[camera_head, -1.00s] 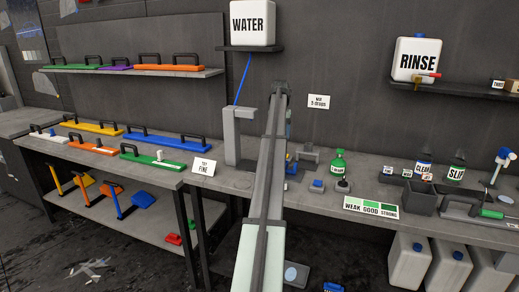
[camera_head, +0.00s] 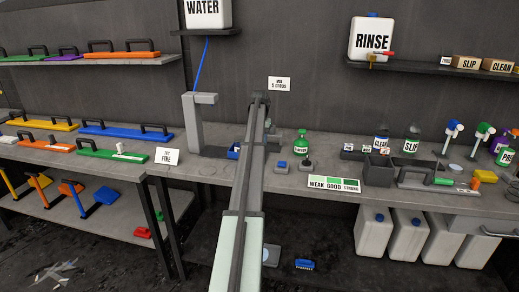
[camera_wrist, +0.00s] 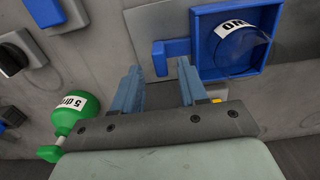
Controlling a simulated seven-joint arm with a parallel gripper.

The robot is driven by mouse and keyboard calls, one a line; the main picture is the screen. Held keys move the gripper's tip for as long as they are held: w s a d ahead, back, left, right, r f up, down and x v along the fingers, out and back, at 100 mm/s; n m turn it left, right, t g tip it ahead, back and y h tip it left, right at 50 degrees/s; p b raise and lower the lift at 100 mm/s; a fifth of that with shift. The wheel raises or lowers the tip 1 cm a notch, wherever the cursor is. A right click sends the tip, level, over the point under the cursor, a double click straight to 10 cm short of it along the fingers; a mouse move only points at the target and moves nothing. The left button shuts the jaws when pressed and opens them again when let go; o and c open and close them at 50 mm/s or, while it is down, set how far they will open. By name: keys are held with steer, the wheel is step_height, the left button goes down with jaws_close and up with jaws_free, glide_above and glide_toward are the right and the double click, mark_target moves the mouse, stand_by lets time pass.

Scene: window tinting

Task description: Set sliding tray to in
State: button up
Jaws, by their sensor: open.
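A blue square tray (camera_wrist: 274,58) shows in the upper right of the wrist view, with a clear round vessel (camera_wrist: 238,50) in it. A blue tab (camera_wrist: 160,57) sticks out from the tray's left side. My gripper (camera_wrist: 158,78) is open, with the tab close to and between the line of its two fingertips. I cannot tell whether either finger touches it. In the head view only part of the tray (camera_head: 233,152) shows, just left of my arm, which hides the rest and my gripper.
A green bottle (camera_wrist: 72,118) lies close to the left of my gripper; it also stands right of my arm in the head view (camera_head: 301,143). A grey post (camera_head: 194,125) rises left of the tray. Small blue-topped items (camera_head: 281,166) sit on the bench nearby.

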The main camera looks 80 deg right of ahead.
steer(key=shift+f, duration=2)
steer(key=shift+c, duration=0.3)
jaws_close()
steer(key=shift+w, duration=0.1)
